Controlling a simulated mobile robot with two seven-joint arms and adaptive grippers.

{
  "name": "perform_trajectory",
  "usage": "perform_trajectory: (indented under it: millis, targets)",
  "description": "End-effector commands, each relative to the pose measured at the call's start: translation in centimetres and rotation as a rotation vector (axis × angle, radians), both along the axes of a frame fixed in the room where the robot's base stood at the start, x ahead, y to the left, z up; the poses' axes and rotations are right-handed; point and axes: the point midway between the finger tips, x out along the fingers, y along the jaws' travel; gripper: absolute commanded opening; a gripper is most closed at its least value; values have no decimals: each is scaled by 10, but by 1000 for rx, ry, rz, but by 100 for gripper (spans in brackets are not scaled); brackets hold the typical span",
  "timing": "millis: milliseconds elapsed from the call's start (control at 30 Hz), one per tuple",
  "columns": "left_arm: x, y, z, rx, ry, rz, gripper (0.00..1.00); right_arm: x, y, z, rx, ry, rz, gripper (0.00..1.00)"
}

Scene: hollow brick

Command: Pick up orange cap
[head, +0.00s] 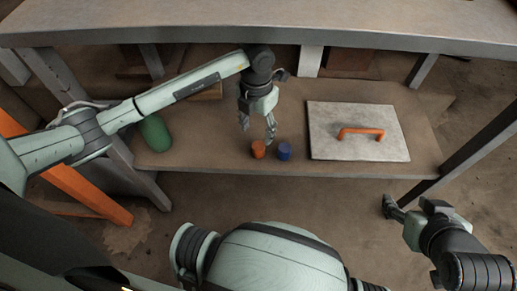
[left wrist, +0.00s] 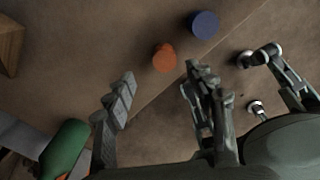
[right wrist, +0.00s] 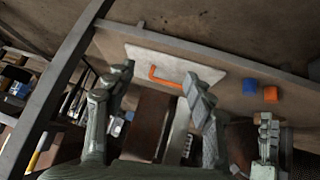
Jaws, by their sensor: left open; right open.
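The orange cap (head: 258,149) is a small cylinder on the lower shelf, just left of a blue cap (head: 284,151). My left gripper (head: 257,130) is open and empty, with its fingers pointing down close behind and above the orange cap. In the left wrist view the orange cap (left wrist: 164,58) lies beyond the fingertips of my left gripper (left wrist: 160,85), apart from them. My right gripper (head: 390,207) is open and empty in front of the shelf at the right. The right wrist view also shows the orange cap (right wrist: 270,94) beside the blue cap (right wrist: 250,87).
A grey panel with an orange handle (head: 362,132) lies on the shelf at the right. A green rounded object (head: 155,132) stands at the left. The upper tabletop (head: 300,20) overhangs the back of the shelf (head: 215,155). Table legs (head: 475,150) bound the sides.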

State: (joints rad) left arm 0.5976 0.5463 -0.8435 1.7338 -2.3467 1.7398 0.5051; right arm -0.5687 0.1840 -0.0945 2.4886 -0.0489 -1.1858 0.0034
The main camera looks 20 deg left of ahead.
Motion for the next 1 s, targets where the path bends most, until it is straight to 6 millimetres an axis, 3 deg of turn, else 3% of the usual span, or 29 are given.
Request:
perform_trajectory:
  millis: [500, 800, 1000]
  targets:
    - [-7, -5, -68, -2, 4, -1, 55, 21, 21, 16, 46, -128, 40, 54]
    - [-6, -5, -72, -3, 2, -3, 55, 23, 24, 19, 52, -144, 45, 54]
    - [-6, -5, -72, -3, 2, -3, 32, 23, 24, 19, 52, -143, 44, 54]
